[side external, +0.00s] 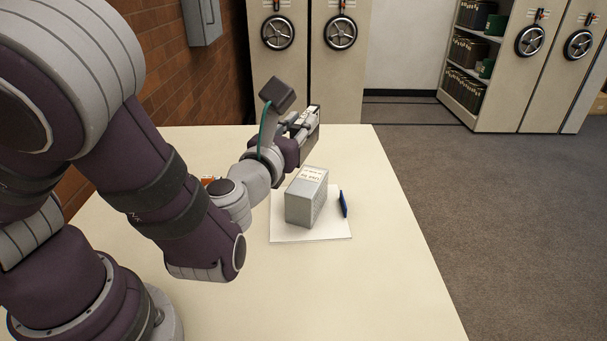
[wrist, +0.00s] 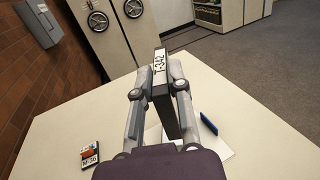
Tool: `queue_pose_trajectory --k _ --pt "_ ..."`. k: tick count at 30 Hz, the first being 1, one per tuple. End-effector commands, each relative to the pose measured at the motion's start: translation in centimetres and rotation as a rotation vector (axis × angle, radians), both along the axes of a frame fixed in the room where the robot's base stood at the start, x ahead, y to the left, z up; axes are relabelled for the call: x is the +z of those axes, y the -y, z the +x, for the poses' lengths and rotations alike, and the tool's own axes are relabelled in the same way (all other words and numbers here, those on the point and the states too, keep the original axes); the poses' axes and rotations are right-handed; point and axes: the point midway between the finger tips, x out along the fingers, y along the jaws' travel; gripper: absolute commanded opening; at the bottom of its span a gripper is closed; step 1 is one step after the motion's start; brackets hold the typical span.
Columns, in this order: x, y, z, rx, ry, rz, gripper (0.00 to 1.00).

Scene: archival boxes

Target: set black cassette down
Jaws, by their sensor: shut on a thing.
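My gripper (wrist: 158,90) is shut on a black cassette (wrist: 166,110) with a white label reading T-342. The cassette is held upright on edge between the fingers, raised above the table. In the side view my gripper (side external: 302,122) is beyond the grey box, and the dark side of the cassette (side external: 314,126) shows partly behind it. A grey box (side external: 305,198) with a label on top stands on a white sheet (side external: 283,235). My gripper and the cassette hide most of the box in the wrist view.
A blue thing (side external: 343,204) stands at the sheet's right edge. Another dark cassette (wrist: 91,159), labelled M-36, lies at left in the wrist view with something orange. The cream table (side external: 380,270) is clear at front and right. Shelving units (side external: 490,65) stand beyond.

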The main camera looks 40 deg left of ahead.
Motion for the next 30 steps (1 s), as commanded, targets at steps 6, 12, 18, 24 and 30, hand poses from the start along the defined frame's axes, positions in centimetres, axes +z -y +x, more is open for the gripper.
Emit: queue_pose_trajectory --k 6,12,18,24,30 --pt "2.8 5.3 2.0 -0.217 0.018 0.005 0.0" --pt "0.7 8.5 4.0 -0.448 0.025 0.031 0.0" --pt "-3.7 11.1 4.9 -0.721 -0.011 0.027 0.0" --pt "-7.8 12.9 3.3 -1.038 -0.011 0.004 0.0" --pt "-9.2 13.3 1.5 -1.202 0.014 -0.006 0.0"
